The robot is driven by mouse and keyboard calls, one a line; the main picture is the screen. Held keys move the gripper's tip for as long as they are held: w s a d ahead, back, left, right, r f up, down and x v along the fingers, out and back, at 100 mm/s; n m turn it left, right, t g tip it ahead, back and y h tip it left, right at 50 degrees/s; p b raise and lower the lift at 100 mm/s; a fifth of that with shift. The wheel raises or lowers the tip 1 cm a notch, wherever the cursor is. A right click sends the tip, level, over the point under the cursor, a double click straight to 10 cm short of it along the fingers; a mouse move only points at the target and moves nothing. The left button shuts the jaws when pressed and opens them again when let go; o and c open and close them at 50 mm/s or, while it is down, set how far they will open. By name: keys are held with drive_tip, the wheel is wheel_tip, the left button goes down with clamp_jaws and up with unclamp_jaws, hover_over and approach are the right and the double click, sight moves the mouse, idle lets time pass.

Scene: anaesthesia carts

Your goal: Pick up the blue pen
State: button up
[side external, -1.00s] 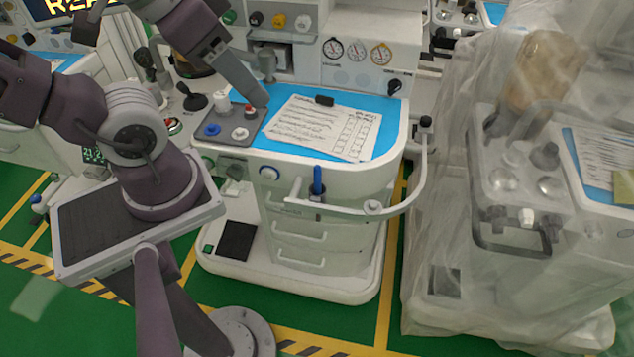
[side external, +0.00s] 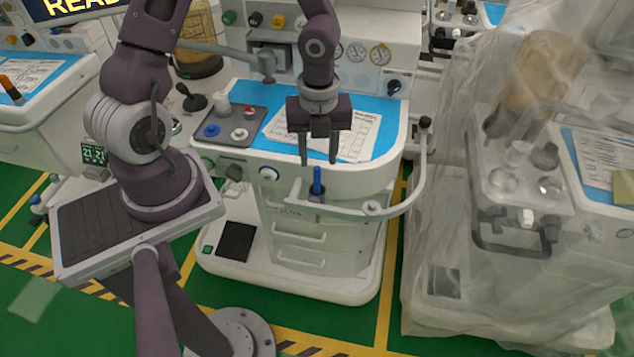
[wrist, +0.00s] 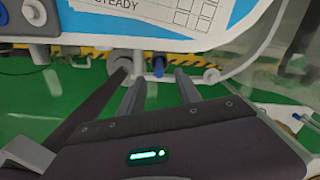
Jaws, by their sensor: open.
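The blue pen (side external: 317,180) stands upright in a small dark holder (side external: 316,197) on the rail at the front of the middle cart. My gripper (side external: 319,161) is open and empty above the pen, its fingers pointing down, apart from the pen as far as I can tell. In the wrist view the top of the blue pen (wrist: 158,65) shows just beyond and roughly between the two fingertips of my gripper (wrist: 158,80). The pen's lower part is hidden in the holder.
A white handrail (side external: 400,205) curves around the cart front. The blue worktop (side external: 383,143) holds a printed sheet (side external: 362,136) behind my gripper and a grey tray of knobs (side external: 216,131) at left. A plastic-draped cart (side external: 440,225) stands to the right. Space before the rail is clear.

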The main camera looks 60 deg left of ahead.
sight(317, 178)
drive_tip(key=shift+m, duration=0.3)
wheel_tip(317, 178, down, 8)
drive_tip(key=shift+a+r, duration=0.1)
clamp_jaws()
